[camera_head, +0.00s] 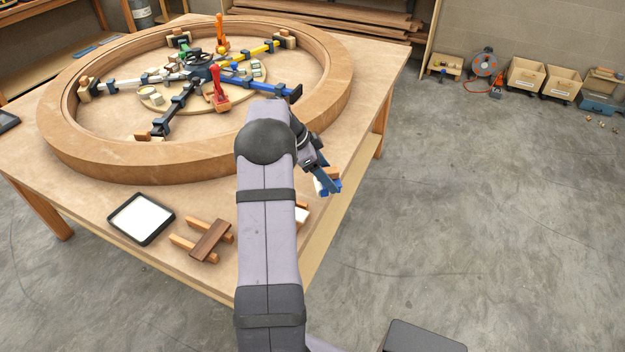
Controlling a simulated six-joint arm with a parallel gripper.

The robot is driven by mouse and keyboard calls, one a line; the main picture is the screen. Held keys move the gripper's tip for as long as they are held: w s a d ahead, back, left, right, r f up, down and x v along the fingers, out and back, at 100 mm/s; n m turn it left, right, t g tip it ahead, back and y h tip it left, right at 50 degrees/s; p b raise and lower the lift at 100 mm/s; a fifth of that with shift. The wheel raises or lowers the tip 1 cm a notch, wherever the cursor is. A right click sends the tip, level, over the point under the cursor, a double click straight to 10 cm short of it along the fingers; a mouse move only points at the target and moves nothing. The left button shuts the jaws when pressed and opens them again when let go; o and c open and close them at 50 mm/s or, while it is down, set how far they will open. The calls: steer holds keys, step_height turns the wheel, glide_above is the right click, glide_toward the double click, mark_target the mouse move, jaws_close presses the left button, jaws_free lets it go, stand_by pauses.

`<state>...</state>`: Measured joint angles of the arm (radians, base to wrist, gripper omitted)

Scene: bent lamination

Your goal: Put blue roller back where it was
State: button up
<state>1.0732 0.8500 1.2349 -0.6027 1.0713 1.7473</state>
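My gripper (325,180) is over the right edge of the table, beyond the end of my arm, pointing down. A small blue and white piece, probably the blue roller (333,187), shows right at its fingertips. It is too small and too covered to tell whether the fingers are closed on it. A white piece with some brown beside it (301,215) is partly hidden behind my arm. A wooden rest (210,240) of two bars with a dark block across them lies near the front edge, left of my arm.
A large wooden ring (105,160) with clamps inside covers most of the table (365,100). A black-framed white tray (142,218) lies at the front. Bins (525,75) stand along the wall.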

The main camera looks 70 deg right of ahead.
steer(key=w+d+r+n+t+h, duration=0.2)
steer(key=w+d+r+n+t, duration=0.3)
steer(key=n, duration=0.5)
steer(key=w+d+r, duration=0.1)
steer(key=w, duration=0.1)
steer(key=shift+w+d+r+n+h, duration=0.15)
steer(key=shift+w+d+n+h, duration=0.15)
steer(key=shift+d+n, duration=0.1)
steer(key=shift+f+p, duration=1.25)
steer(key=shift+f, duration=3.8)
steer(key=shift+f+b, duration=0.3)
steer(key=shift+b, duration=0.15)
